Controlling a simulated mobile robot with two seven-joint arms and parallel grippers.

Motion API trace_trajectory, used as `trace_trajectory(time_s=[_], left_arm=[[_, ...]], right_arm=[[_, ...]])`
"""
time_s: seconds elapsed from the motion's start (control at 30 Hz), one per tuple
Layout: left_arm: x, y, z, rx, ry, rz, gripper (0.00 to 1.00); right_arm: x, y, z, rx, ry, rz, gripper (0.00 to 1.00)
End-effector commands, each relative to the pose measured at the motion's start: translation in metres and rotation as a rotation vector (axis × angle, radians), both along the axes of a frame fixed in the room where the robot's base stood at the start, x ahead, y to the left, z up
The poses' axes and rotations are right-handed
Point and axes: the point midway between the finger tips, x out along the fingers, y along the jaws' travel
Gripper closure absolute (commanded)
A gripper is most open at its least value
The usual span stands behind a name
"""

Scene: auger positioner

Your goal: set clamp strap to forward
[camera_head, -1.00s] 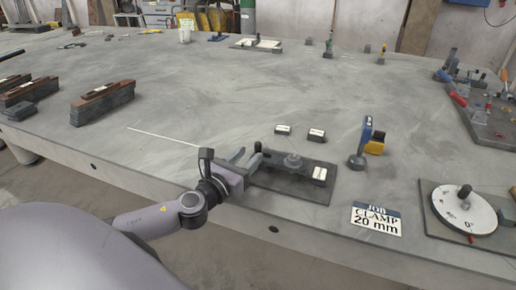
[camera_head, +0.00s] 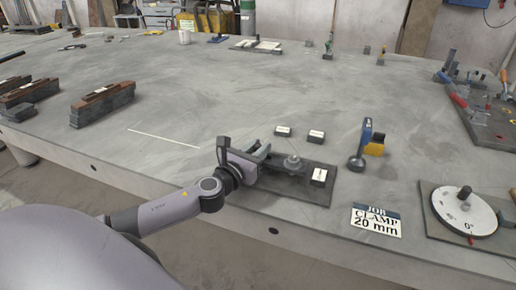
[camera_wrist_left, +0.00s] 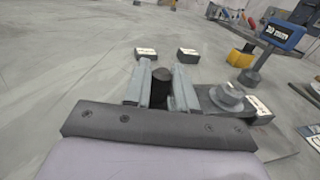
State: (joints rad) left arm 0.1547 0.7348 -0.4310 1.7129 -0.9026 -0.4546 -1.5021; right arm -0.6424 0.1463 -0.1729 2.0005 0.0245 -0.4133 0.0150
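The clamp strap fixture is a dark plate (camera_head: 300,193) near the table's front edge, with a round grey nut and washer (camera_head: 293,163) on top, also in the left wrist view (camera_wrist_left: 227,96). A dark upright post (camera_wrist_left: 160,88) stands at the strap's left end. My left gripper (camera_head: 262,158) is over the plate's left part. In the left wrist view its fingers (camera_wrist_left: 160,84) stand on both sides of the post, very close to it; whether they press on it is unclear. The strap is partly hidden by the gripper. My right gripper is not in view.
Two small white-topped blocks (camera_head: 283,131) (camera_head: 316,136) lie behind the plate; another (camera_head: 319,177) is at its right end.

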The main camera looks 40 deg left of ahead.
Motion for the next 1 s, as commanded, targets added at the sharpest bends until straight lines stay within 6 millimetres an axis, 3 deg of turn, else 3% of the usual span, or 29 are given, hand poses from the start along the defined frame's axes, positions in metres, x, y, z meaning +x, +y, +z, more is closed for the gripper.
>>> trace_trajectory(time_s=[0.23, 0.47, 0.73, 0.77, 0.8, 1.0], left_arm=[[0.001, -0.006, 0.001, -0.002, 0.0, 0.0, 1.0], [0.008, -0.033, 0.002, -0.003, -0.002, -0.003, 1.0], [0.008, -0.037, 0.001, -0.002, -0.002, -0.008, 1.0], [0.008, -0.037, 0.001, -0.003, -0.003, -0.009, 0.65], [0.008, -0.037, 0.001, -0.003, -0.003, -0.009, 0.56], [0.008, -0.035, 0.001, -0.001, -0.002, -0.004, 0.56]], right_arm=[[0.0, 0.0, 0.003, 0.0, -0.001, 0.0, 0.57], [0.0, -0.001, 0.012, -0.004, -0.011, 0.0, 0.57], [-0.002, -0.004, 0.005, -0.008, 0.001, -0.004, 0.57], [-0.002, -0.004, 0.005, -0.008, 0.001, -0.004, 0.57], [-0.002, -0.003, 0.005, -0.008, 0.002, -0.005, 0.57], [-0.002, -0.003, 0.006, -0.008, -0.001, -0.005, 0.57]])
